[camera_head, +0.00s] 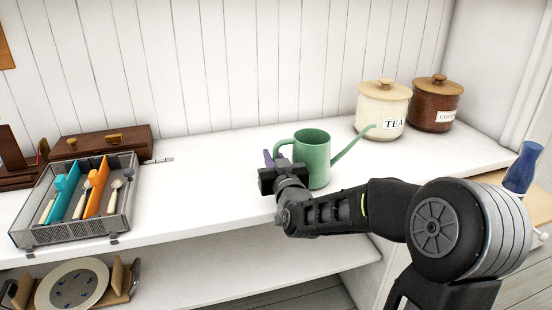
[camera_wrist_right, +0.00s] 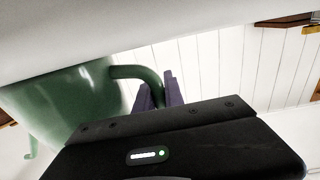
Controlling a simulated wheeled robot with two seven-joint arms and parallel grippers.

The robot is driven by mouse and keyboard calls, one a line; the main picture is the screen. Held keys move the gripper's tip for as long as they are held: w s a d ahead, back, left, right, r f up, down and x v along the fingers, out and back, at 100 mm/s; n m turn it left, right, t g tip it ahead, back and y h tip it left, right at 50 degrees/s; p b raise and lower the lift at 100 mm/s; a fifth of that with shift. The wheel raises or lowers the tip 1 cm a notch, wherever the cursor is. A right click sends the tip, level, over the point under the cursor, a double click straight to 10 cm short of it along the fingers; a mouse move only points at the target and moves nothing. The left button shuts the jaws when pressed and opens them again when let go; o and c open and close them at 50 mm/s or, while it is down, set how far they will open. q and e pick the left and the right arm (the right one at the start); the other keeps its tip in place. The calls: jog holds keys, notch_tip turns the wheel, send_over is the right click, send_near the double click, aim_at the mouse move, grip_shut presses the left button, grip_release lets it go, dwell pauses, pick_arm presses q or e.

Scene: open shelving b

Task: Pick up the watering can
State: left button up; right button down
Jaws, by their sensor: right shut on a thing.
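The green watering can (camera_head: 317,158) stands upright on the white shelf top, with its spout pointing right toward the tea jar. My right gripper (camera_head: 270,160) is at the can's left side, where the handle is. In the right wrist view, the can's body (camera_wrist_right: 68,100) fills the left, and its curved handle (camera_wrist_right: 138,74) runs between the purple fingers of my right gripper (camera_wrist_right: 160,94). The fingers are shut on the handle. Part of the handle is hidden by the gripper. My left gripper is not in view.
A cream tea jar (camera_head: 382,110) and a brown jar (camera_head: 436,104) stand behind the spout. A mesh cutlery tray (camera_head: 122,215) and a wooden box (camera_head: 100,142) are at the left. A blue vase (camera_head: 523,168) is at the far right. The shelf between tray and can is clear.

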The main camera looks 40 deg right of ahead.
notch_tip(320, 180, up, 10)
jog(key=p, duration=0.2)
dwell(0.7)
jog(key=shift+f, duration=0.1)
dwell(0.6)
